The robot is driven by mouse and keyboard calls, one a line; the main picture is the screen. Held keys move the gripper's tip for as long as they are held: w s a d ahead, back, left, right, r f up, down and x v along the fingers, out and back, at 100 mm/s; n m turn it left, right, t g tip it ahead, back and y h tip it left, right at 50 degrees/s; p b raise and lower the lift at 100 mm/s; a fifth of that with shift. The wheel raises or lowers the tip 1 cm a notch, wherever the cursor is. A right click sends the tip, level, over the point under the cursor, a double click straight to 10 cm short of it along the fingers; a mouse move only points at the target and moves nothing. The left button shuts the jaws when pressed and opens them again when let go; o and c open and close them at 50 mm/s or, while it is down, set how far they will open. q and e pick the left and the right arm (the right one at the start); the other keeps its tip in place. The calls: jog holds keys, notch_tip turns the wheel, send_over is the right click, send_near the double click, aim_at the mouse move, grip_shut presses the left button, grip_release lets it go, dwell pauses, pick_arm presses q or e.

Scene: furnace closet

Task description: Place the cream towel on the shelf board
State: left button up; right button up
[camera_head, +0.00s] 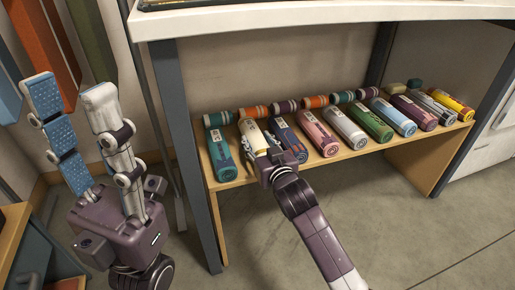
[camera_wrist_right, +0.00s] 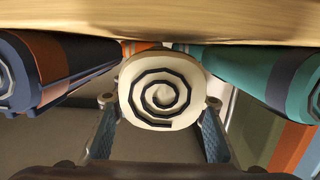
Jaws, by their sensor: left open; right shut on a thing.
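The cream towel (camera_head: 252,136) is a roll lying in the row on the wooden shelf board (camera_head: 404,142). It sits between a teal roll (camera_head: 219,150) and a navy roll with orange (camera_head: 285,136). My right gripper (camera_head: 268,158) is shut on its near end. In the right wrist view the towel's round end (camera_wrist_right: 160,92) shows a dark spiral between the two fingers (camera_wrist_right: 160,140), close against the board (camera_wrist_right: 160,22); whether it bears its full weight there I cannot tell. My left gripper (camera_head: 69,95) is open and empty, left of the shelf.
Several coloured rolls fill the board to the right, such as a pink one (camera_head: 318,132) and a green one (camera_head: 371,122). Smaller rolls lie behind. A white top (camera_head: 330,14) and grey posts (camera_head: 194,160) frame the shelf. Floor in front is clear.

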jog(key=shift+f, duration=0.35)
jog(key=shift+f, duration=0.15)
jog(key=o, duration=1.3)
